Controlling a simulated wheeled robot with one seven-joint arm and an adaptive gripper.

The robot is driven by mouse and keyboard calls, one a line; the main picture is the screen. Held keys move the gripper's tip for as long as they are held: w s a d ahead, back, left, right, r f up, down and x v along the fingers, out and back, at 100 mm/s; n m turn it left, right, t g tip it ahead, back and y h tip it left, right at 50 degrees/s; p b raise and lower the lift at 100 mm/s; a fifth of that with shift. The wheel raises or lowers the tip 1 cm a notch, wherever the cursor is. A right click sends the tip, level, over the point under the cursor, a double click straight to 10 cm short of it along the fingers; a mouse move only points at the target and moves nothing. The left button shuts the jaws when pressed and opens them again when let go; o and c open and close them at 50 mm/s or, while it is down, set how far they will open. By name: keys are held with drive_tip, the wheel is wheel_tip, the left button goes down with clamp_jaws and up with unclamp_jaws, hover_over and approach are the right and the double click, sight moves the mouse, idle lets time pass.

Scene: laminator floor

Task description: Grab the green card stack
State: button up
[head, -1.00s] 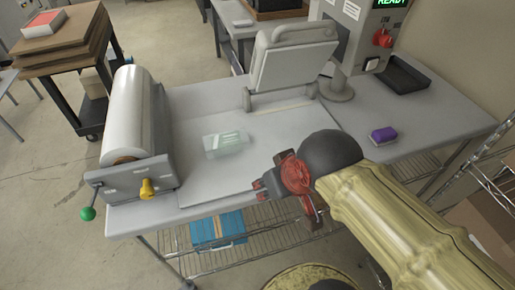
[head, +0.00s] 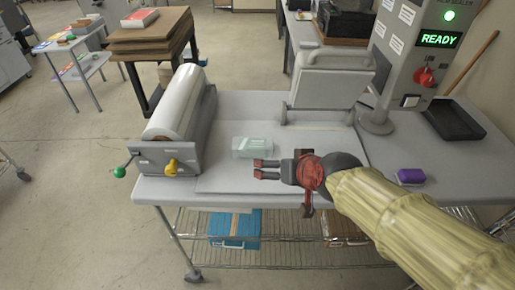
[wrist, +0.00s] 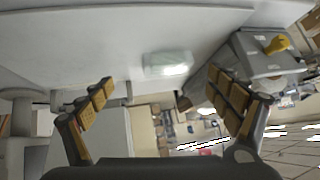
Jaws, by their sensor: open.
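A pale, faintly green, see-through stack (head: 253,147) lies on the flat light-grey board (head: 225,183) on the workbench. It looks like a wrapped block of cards, but its single cards cannot be made out. My gripper (head: 258,168) is open and empty, its fingers pointing left, just on the near side of the stack in the picture. In the wrist view the stack (wrist: 168,64) lies beyond the gap between my two spread fingertips (wrist: 158,84), apart from both. Its exact distance from the fingers is unclear.
A laminating roll (head: 180,105) with a yellow knob (head: 172,167) stands left of the stack. A grey hinged press (head: 330,82) is behind it. A purple block (head: 411,177) and black tray (head: 455,119) are at the right. Bare board surrounds the stack.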

drive_tip(key=shift+o, duration=0.4)
drive_tip(key=w+a+f+t+p, duration=0.1)
drive_tip(key=w+a+f+t, duration=0.1)
drive_tip(key=w+a, duration=0.3)
drive_tip(key=w, duration=0.3)
drive_tip(key=shift+a+f, duration=0.35)
drive_tip(key=shift+a, duration=0.05)
drive_tip(key=t+h+p, duration=0.1)
approach(252, 146)
drive_tip(key=shift+w+a+r+m, duration=0.15)
drive_tip(key=shift+w+a+m, duration=0.05)
drive_tip(key=shift+a, duration=0.25)
drive_tip(key=shift+w+a+r+m, duration=0.15)
drive_tip(key=shift+a+m, duration=0.05)
drive_tip(key=shift+a, duration=0.3)
drive_tip(key=f+h, duration=0.1)
drive_tip(key=w+f+t, duration=0.1)
drive_tip(key=shift+w+a+f+h+p, duration=0.2)
drive_tip(key=shift+a+f+h+p, duration=0.05)
drive_tip(key=shift+f+h+p, duration=0.15)
drive_tip(key=shift+f+m+t, duration=0.3)
drive_tip(key=shift+w+d+f+h, duration=0.1)
drive_tip(key=shift+w+f+h, duration=0.2)
drive_tip(key=shift+w, duration=0.1)
drive_tip(key=x, duration=0.4)
drive_tip(key=b+x, duration=0.1)
drive_tip(key=x, duration=0.2)
drive_tip(key=shift+w+d+r, duration=0.2)
drive_tip(key=shift+d+r, duration=0.05)
drive_tip(key=shift+d, duration=0.15)
